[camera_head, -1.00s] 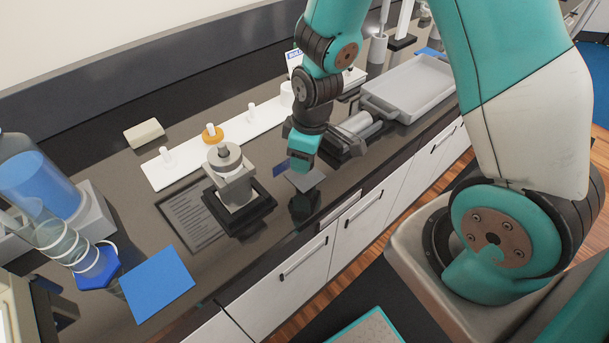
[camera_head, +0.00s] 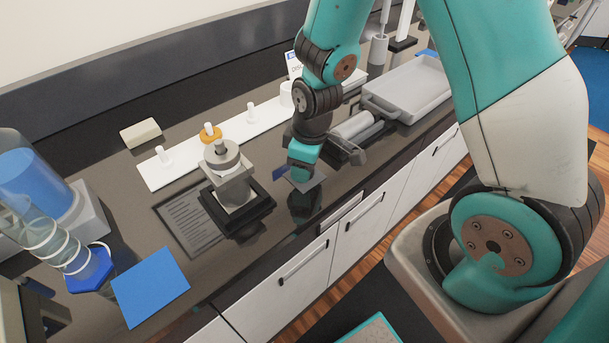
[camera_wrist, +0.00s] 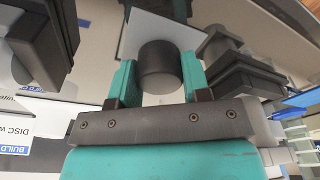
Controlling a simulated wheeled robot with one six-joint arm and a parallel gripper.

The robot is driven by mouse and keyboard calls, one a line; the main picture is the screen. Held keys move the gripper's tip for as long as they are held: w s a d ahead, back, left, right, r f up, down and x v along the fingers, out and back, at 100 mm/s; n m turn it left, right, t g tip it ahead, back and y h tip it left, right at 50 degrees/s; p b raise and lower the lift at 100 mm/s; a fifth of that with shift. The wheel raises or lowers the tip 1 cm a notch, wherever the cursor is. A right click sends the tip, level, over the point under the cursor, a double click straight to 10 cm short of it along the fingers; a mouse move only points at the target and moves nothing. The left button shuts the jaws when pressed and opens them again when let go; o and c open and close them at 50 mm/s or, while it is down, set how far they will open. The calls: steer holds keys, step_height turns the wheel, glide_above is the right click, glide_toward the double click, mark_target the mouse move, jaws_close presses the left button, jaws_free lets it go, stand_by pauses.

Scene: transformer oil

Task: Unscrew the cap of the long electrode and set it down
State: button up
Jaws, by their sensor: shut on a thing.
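My gripper (camera_head: 303,172) points down over the bench, just above a small grey square plate (camera_head: 314,184). In the wrist view its teal fingers (camera_wrist: 158,82) are shut on a dark grey cylindrical cap (camera_wrist: 160,66), one finger on each side. In the head view the fingers hide the cap. I cannot tell whether the cap touches the surface below. A metal block with a round top (camera_head: 226,170) stands on a dark square base, left of the gripper. I cannot tell which part is the long electrode.
Grey cylinders (camera_head: 355,126) lie close behind and right of my gripper, beside a grey tray (camera_head: 415,88). A white strip (camera_head: 178,172) with white pegs and an orange ring runs behind. A blue mat (camera_head: 150,287) lies front left. The bench's front edge is near.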

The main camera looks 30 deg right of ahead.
steer(key=shift+f, duration=0.35)
stand_by(0.3)
steer(key=o, duration=1.5)
steer(key=shift+r, duration=0.1)
step_height(320, 180, up, 17)
steer(key=s+d, duration=0.1)
steer(key=shift+s+d, duration=0.2)
steer(key=shift+s, duration=0.1)
steer(key=shift+r, duration=0.1)
